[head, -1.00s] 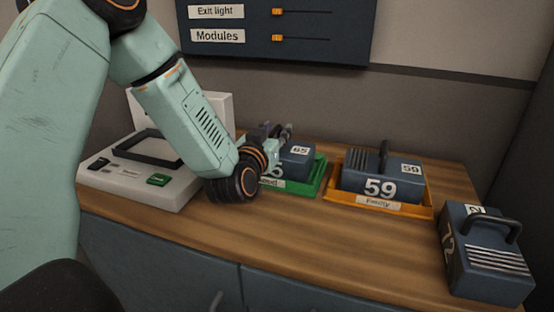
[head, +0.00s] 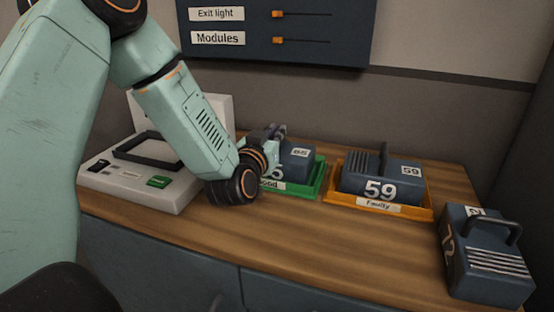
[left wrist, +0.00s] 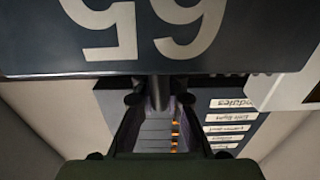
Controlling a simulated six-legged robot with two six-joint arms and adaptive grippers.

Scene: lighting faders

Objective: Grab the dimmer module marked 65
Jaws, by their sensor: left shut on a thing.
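The dimmer module marked 65 (head: 296,164) is a dark blue box in the green tray labelled Good (head: 312,186). My left gripper (head: 275,135) is at the top of this module and partly hides it, with its handle. The left gripper is shut on the module, apparently at its handle. In the left wrist view the module (left wrist: 250,35) fills the top, its white 65 upside down. The gripper's fingers (left wrist: 158,98) meet just below it around a dark bar. My right gripper is not in view.
Module 59 (head: 352,181) sits in an orange tray labelled Faulty (head: 412,210). A white device (head: 110,180) with a green button stands at left. A slider panel (head: 345,20) hangs behind.

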